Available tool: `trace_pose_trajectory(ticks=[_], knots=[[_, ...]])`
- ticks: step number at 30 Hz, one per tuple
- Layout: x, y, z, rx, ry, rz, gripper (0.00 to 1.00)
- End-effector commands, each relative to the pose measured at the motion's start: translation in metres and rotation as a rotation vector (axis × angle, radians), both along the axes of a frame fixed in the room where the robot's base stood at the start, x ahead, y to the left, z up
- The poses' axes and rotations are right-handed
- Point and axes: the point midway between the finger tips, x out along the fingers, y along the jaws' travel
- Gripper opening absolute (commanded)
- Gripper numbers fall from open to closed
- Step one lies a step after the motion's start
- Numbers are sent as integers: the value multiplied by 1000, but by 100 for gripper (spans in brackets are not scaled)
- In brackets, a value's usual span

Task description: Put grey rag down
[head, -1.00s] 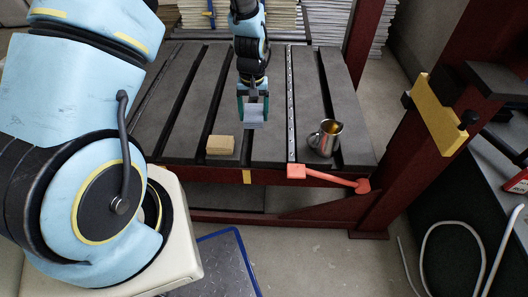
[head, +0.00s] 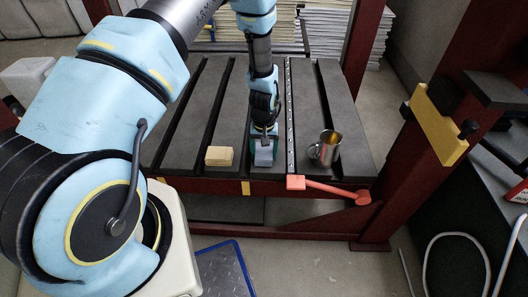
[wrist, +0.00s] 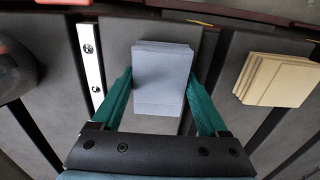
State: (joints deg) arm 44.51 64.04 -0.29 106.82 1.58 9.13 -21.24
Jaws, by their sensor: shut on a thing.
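The grey rag (head: 264,156) is a folded, block-like stack near the front edge of the dark slatted table. It also shows in the wrist view (wrist: 162,70), between the green fingers. My gripper (head: 264,146) points down with its fingers on both sides of the rag; in the wrist view my gripper (wrist: 160,88) is shut on it. The rag is at or just above the table top; I cannot tell whether it touches.
A folded tan cloth (head: 219,156) lies left of the rag, right in the wrist view (wrist: 278,80). A metal jug (head: 326,149) stands to the right, past a perforated metal strip (head: 289,120). A red lever (head: 325,188) sticks out from the table's front. The table (head: 190,120) behind is clear.

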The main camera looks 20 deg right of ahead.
Motion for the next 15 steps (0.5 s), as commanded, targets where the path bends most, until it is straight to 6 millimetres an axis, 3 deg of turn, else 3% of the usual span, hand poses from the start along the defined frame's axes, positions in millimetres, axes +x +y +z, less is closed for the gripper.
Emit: trace_pose_trajectory(ticks=[15], knots=[[0, 0, -10, 0, 0, 0, 16]])
